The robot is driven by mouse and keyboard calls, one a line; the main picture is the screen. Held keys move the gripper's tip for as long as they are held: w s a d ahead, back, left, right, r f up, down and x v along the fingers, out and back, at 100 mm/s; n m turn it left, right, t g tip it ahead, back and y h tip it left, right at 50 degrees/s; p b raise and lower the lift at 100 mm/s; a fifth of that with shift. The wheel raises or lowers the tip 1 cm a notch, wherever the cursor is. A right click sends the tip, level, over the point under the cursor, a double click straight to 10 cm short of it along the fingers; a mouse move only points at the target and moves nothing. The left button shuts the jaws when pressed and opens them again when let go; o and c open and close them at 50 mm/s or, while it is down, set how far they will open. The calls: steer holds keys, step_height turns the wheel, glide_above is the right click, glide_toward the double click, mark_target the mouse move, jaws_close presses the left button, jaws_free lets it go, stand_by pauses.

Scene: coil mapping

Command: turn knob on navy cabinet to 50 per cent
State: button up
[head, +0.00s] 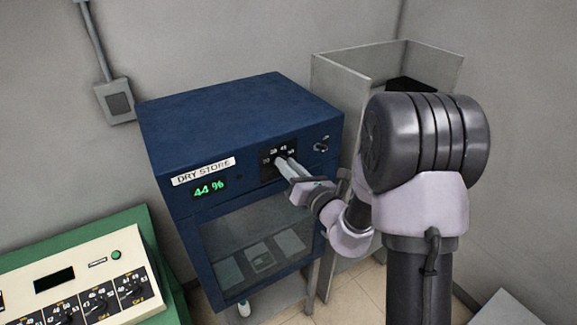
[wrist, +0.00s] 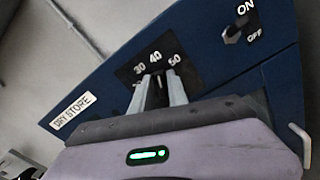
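The navy cabinet (head: 240,110) stands against the wall with a "DRY STORE" label and a green display (head: 209,188) reading 44 %. Its black dial plate (head: 265,161) is on the front, right of the label; the wrist view shows marks 30, 40 and 50 on the plate (wrist: 124,75). My gripper (head: 282,162) reaches the plate from the front right. In the wrist view its two pale fingers (wrist: 158,84) lie on either side of the dark knob (wrist: 157,92) and appear shut on it. The fingers hide most of the knob and its pointer.
An ON/OFF switch (wrist: 234,33) sits right of the dial on the cabinet front. Below is a glass door (head: 255,245). A grey open-topped bin (head: 335,85) stands close at the right. A cream control panel (head: 75,275) with several knobs is at lower left.

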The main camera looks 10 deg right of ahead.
jaws_close()
steer(key=shift+w+d+f+m+p, duration=0.1)
steer(key=shift+d+m+p, duration=0.05)
steer(key=shift+m+p, duration=1.8)
steer(key=shift+d+f+m+p, duration=0.1)
steer(key=shift+m+p, duration=1.2)
steer(key=shift+m, duration=1.15)
steer(key=shift+f, duration=0.1)
steer(key=shift+o, duration=2.2)
jaws_free()
